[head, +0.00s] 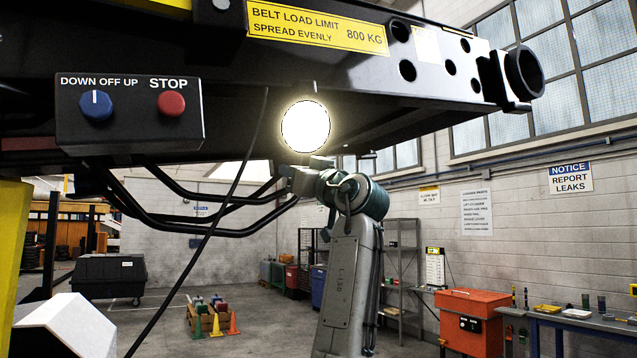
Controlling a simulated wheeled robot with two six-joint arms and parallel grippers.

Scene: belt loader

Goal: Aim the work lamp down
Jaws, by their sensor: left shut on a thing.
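The work lamp (305,127) shows as a bright, glowing round face under the black belt frame. Its lit face points toward me. My left gripper (308,168) is directly below the lamp, at the end of my grey arm. It is shut on a small part at the lamp's lower edge, likely its handle; the glare and the wrist hide the details of the hold. My right gripper is not in view.
The loader's black frame (430,62) spans overhead. A control box (130,135) with a blue knob and red stop button hangs at left. Black bent tubes (190,215) and a thin cable (205,240) run close left of my gripper. An orange cabinet (473,312) stands at right.

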